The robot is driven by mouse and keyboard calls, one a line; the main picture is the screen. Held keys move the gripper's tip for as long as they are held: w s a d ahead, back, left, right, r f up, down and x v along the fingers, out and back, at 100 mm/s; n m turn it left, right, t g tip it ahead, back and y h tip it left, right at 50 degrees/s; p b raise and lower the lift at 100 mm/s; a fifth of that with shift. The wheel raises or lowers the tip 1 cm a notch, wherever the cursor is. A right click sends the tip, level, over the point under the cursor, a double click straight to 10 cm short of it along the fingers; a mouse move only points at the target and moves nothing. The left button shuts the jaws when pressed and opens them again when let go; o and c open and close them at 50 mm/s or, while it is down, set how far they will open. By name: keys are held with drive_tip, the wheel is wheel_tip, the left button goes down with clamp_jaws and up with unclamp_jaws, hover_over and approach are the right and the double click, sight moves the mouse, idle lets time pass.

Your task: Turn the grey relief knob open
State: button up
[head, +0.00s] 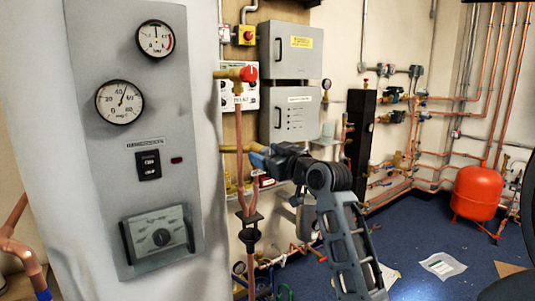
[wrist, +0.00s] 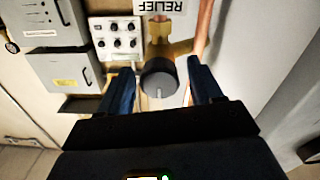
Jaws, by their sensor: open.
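The grey relief knob (wrist: 160,79) is a dark round knob with a pale pointer line, on a brass fitting. In the wrist view it sits between the two blue fingers of my gripper (wrist: 161,68), with a gap on each side. The gripper is open and does not appear to touch it. An upside-down RELIEF label (wrist: 163,6) shows beyond the knob. In the head view my gripper (head: 257,158) reaches to the copper pipework from the right. The grey knob cannot be made out there, apparently hidden by the gripper.
A red knob (head: 249,73) sits on a brass valve above my gripper. Grey control boxes (head: 291,112) hang on the wall behind. A grey gauge panel (head: 150,190) stands close on the left.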

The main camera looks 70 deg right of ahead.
drive_tip(key=shift+c, duration=0.5)
drive_tip(key=c, duration=0.9)
drive_tip(key=shift+c, duration=0.2)
drive_tip(key=shift+r+m+p, duration=0.1)
drive_tip(key=shift+m+p, duration=0.25)
drive_tip(key=shift+m, duration=0.05)
drive_tip(key=m+p, duration=0.3)
drive_tip(key=m, duration=0.1)
drive_tip(key=shift+r+m, duration=0.1)
drive_tip(key=shift+m, duration=0.3)
drive_tip(key=m+p, duration=0.2)
drive_tip(key=shift+m, duration=0.3)
drive_tip(key=shift+d+m+p, duration=0.1)
drive_tip(key=shift+m+p, duration=1.25)
drive_tip(key=shift+m, duration=0.55)
drive_tip(key=shift+s, duration=0.1)
